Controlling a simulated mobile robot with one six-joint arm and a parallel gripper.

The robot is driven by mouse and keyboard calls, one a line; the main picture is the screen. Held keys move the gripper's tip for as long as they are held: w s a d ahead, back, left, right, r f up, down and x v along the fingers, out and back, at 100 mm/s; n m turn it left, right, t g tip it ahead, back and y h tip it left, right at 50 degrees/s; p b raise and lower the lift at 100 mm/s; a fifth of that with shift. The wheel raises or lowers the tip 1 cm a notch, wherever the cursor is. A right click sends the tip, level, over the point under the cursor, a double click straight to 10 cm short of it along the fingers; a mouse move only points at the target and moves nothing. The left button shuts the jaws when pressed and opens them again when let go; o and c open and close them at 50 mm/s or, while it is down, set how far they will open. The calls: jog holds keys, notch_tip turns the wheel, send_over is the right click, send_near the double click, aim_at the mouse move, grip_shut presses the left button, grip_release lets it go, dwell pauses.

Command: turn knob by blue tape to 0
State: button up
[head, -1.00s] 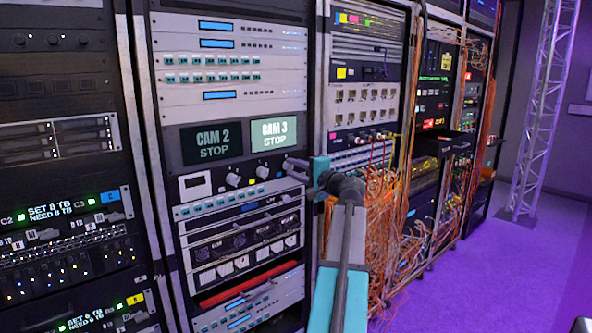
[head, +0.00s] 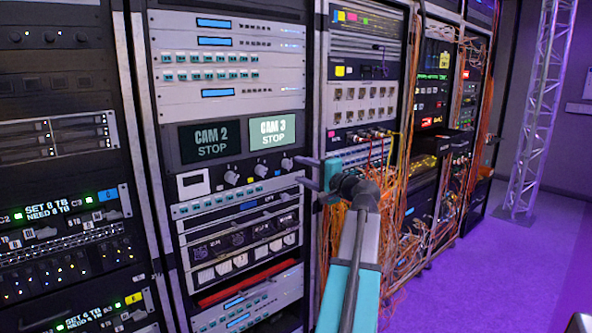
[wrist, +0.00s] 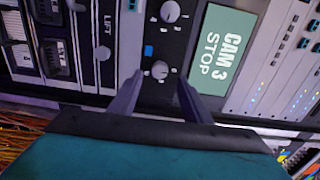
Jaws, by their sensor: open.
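In the wrist view, a small blue tape (wrist: 148,51) sits on the dark panel beside a round pale knob (wrist: 160,70). The knob's scale marks and pointer are too small to read surely. My gripper (wrist: 159,82) is open, with one finger on each side of the knob in this view and nothing held. In the head view, my gripper (head: 299,171) is at the right end of the knob row, just right of the end knob (head: 287,163). I cannot tell whether the fingers touch the panel.
Another knob (wrist: 170,11) shows above in the wrist view. The CAM 3 STOP screen (head: 272,133) is above the knob row, beside the CAM 2 screen (head: 212,142). Orange cables (head: 385,215) hang on the rack at right. Purple floor (head: 480,270) is clear.

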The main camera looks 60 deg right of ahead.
jog(key=v, duration=0.8)
jog(key=shift+s, duration=0.35)
